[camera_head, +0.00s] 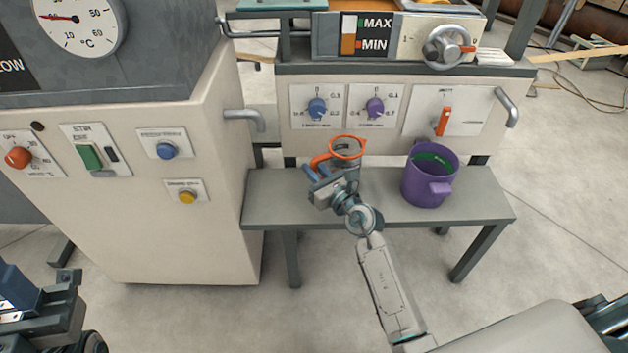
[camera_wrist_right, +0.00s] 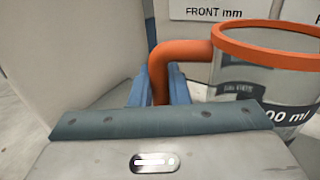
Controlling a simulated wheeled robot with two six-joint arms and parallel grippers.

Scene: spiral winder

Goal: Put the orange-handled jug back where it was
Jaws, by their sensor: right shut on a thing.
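The orange-handled jug (camera_head: 347,146) has a clear body with an orange rim and handle. In the head view it is over the left half of the grey bench; my right gripper hides its lower part, so I cannot tell whether it touches the bench. My right gripper (camera_head: 314,172) is shut on the jug's handle. In the right wrist view the blue fingers (camera_wrist_right: 160,92) are on either side of the orange handle, and the jug (camera_wrist_right: 262,78) looks upright. My left gripper (camera_head: 70,285) is partly seen at the lower left, its jaws unclear.
The bench (camera_head: 300,210) also carries a purple jug (camera_head: 430,180) to the right. Behind it is a machine panel with blue and purple knobs and an orange lever (camera_head: 443,121). A beige cabinet (camera_head: 120,235) with a grey handle (camera_head: 245,118) stands close on the left.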

